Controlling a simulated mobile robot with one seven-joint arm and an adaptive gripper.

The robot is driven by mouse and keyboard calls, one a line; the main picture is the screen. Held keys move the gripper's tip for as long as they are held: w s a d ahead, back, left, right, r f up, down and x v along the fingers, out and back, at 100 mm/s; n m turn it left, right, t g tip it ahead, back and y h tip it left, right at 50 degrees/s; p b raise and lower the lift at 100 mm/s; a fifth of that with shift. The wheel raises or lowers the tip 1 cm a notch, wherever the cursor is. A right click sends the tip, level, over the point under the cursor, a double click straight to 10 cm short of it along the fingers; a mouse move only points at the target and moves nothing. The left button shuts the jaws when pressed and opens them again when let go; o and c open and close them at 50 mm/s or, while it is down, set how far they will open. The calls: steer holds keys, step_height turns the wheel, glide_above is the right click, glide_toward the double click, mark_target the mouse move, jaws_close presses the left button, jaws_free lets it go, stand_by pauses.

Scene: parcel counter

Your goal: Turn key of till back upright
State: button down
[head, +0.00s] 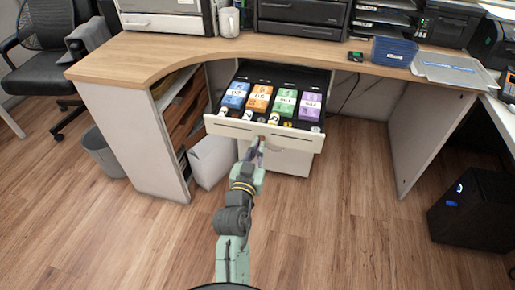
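The till (308,139) is a drawer under the curved wooden counter, pulled out, with a pale front. Inside its black tray lie blue, orange, green and purple banknote bundles, with coins in front. My gripper (261,141) is at the middle of the drawer's front panel, reaching up from below. The key is not distinguishable; my gripper covers the place where a lock may be, so the key's angle cannot be seen. The fingers are too small to tell whether they are open, shut or touching the front.
The counter (150,48) stands close above the drawer, with a blue basket (394,51) and a mug (229,22) on it. A white bin (212,161) stands left of the drawer, a grey bin (103,152) farther left. A black computer case (470,213) stands right. Wooden floor between is clear.

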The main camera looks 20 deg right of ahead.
steer(key=c, duration=1.8)
jaws_free()
steer(key=shift+c, duration=0.2)
step_height(320, 180, up, 10)
